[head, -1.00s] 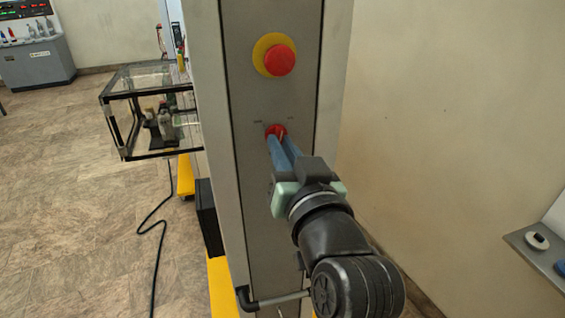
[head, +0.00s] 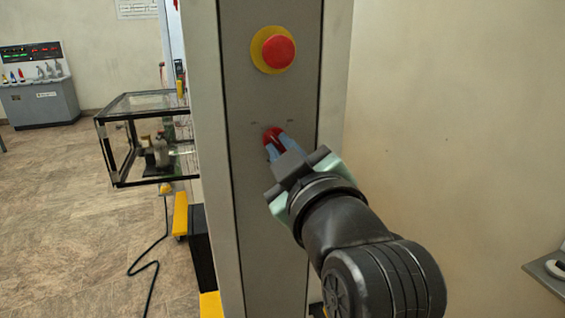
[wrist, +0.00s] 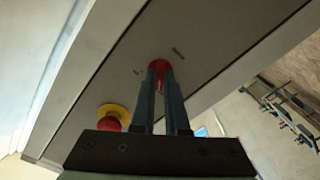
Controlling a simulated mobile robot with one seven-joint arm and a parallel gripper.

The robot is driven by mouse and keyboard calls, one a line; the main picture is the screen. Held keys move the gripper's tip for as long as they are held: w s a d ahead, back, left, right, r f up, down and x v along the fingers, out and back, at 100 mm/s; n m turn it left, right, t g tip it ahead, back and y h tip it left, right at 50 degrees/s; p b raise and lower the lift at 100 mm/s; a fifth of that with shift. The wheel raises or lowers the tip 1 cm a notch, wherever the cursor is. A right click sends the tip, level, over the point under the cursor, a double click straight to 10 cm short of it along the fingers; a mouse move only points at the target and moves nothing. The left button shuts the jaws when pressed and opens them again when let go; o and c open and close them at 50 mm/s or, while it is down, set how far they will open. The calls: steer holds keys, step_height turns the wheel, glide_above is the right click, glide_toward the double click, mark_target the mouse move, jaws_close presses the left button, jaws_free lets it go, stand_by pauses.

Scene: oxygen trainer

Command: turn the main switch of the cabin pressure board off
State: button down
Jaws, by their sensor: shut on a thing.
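The red main switch (head: 271,136) is a small rotary knob on the narrow grey end panel of the board (head: 262,200). It also shows in the wrist view (wrist: 159,65), between my fingertips. My gripper (head: 276,146) reaches it from the lower right, with its two blue-grey fingers shut on the knob from either side. The fingers hide part of the knob. Two small dark label marks sit above the knob, one on each side; I cannot read them.
A red emergency button on a yellow ring (head: 278,52) sits above the switch on the same panel. A glass box with a black frame (head: 150,140) juts out at the left. A cable (head: 150,262) lies on the floor. A plain wall stands at the right.

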steer(key=shift+f+n+b, duration=0.1)
steer(key=shift+n+b, duration=0.25)
steer(key=shift+n, duration=0.25)
steer(key=c, duration=0.9)
jaws_free()
steer(key=shift+b+v, duration=2.5)
steer(key=shift+v, duration=4)
